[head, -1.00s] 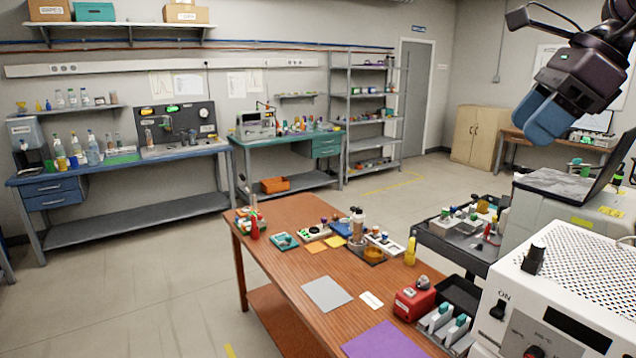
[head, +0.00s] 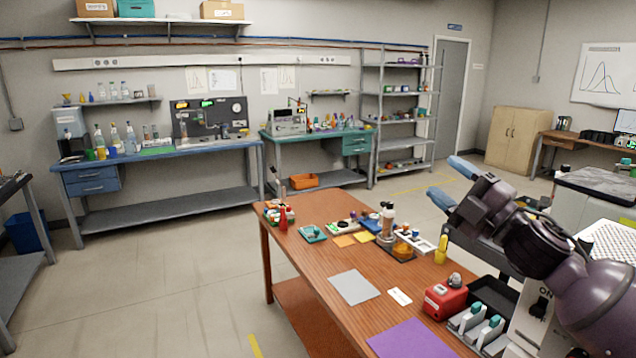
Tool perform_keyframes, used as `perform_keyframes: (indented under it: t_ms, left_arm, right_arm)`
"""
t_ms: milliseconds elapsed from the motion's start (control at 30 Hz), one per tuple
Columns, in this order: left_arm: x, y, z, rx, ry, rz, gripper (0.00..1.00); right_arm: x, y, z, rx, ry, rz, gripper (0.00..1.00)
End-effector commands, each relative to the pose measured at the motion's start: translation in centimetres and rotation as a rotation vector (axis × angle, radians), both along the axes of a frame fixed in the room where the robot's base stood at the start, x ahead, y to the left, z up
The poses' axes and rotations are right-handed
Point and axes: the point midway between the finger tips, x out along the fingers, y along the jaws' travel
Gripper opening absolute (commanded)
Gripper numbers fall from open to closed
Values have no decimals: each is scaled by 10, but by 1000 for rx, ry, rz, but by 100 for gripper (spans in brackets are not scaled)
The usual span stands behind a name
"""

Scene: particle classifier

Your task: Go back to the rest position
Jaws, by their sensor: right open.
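My right gripper (head: 450,181) shows at the right of the head view, in front of the wooden table's far right side. Its two blue fingers are spread apart with nothing between them. My dark purple right arm comes in from the lower right corner and covers part of the white machine (head: 517,338). My left gripper is not in view.
The wooden table (head: 311,261) carries several small items, a grey sheet (head: 354,287), a purple sheet (head: 408,341) and a red box (head: 444,301). Blue (head: 160,157) and green (head: 318,139) benches line the back wall. The floor (head: 170,270) at left is clear.

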Motion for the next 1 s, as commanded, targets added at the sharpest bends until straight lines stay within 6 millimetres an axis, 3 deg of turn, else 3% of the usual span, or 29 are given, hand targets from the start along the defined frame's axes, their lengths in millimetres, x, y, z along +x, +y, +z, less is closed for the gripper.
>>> perform_keyframes:
  t_ms: [33,233,467,700,900,1000]
  left_arm:
    - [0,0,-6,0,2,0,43]
    - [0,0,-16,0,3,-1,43]
    - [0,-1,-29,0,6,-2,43]
    - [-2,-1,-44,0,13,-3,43]
    - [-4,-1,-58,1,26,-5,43]
    - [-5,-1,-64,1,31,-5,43]
  right_arm:
    - [2,-5,-37,80,95,-27,58]
    - [-4,-27,-158,339,419,-147,58]
    - [-46,-42,-293,583,737,-276,58]
    - [-122,-49,-417,805,988,-402,58]
    - [-201,-52,-500,948,1138,-532,58]
    - [-240,-53,-532,998,1200,-598,58]
